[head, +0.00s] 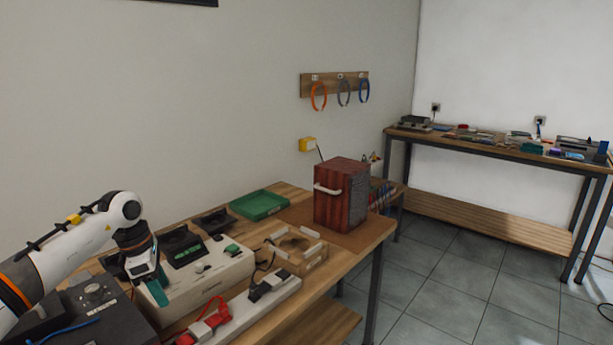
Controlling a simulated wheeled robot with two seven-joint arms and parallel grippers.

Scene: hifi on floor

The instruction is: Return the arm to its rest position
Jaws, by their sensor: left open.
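My left arm comes in from the left edge, with white links and an orange ring. My left gripper (150,283) points down over the near left part of the wooden bench, by the left end of a beige instrument with a dark screen. It is open, and I see nothing held in it. Its fingertips are small and partly lost against the devices behind. My right arm and right gripper are not in view.
The bench (375,233) holds a beige instrument (215,277), a white power strip (262,305), a green tray (259,204), a wooden frame (297,250) and a dark red wooden box (340,195). A dark box (100,310) stands below my arm. Open floor (450,280) lies right.

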